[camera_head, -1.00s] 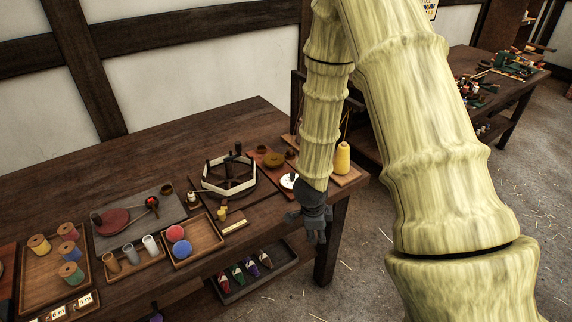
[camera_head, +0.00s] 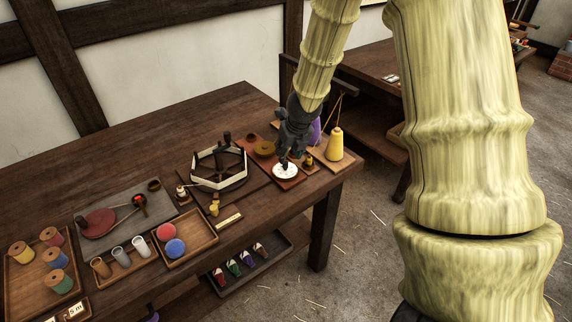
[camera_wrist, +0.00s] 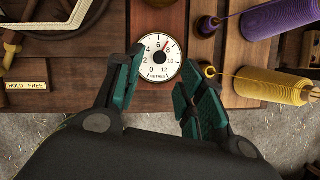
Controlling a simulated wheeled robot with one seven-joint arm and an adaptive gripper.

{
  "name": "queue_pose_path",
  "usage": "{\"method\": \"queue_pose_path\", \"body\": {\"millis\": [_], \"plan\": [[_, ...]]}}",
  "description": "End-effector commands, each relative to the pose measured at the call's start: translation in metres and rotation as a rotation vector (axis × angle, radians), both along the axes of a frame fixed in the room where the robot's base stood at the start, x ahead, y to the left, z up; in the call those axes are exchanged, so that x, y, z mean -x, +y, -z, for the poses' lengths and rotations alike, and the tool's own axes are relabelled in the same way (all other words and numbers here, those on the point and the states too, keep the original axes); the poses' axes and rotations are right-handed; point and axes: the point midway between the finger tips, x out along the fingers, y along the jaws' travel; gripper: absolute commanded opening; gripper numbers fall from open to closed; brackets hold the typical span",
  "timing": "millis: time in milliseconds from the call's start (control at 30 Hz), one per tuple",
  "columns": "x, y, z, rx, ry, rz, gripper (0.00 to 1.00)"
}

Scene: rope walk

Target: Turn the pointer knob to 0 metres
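The round white metre dial (camera_wrist: 152,71) sits on a reddish-brown board (camera_wrist: 158,20) and carries figures from 0 to 12. Its red pointer (camera_wrist: 166,47) points up and right, between 6 and 8. My gripper (camera_wrist: 160,62) is open, with one dark green finger to the left of the dial and one to the right. Nothing shows between the fingers but the dial. In the head view, my gripper (camera_head: 289,158) is over the dial (camera_head: 286,172), partly covering its far side.
A large purple cone (camera_wrist: 279,17) stands beyond. A hexagonal reel (camera_head: 219,168) and a "HOLD FREE" plate (camera_wrist: 27,86) are to the left.

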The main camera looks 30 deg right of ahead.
Motion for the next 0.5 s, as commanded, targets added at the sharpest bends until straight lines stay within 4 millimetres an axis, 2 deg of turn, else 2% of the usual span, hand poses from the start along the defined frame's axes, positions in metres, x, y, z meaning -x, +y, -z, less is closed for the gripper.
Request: {"method": "queue_pose_path", "body": {"millis": [33,200,500], "plan": [[-0.003,-0.001,0.012,0.004,0.003,-0.002,0.39],[-0.011,-0.003,0.031,0.004,0.003,-0.003,0.39],[-0.021,-0.005,0.054,0.003,0.003,-0.001,0.39]]}}
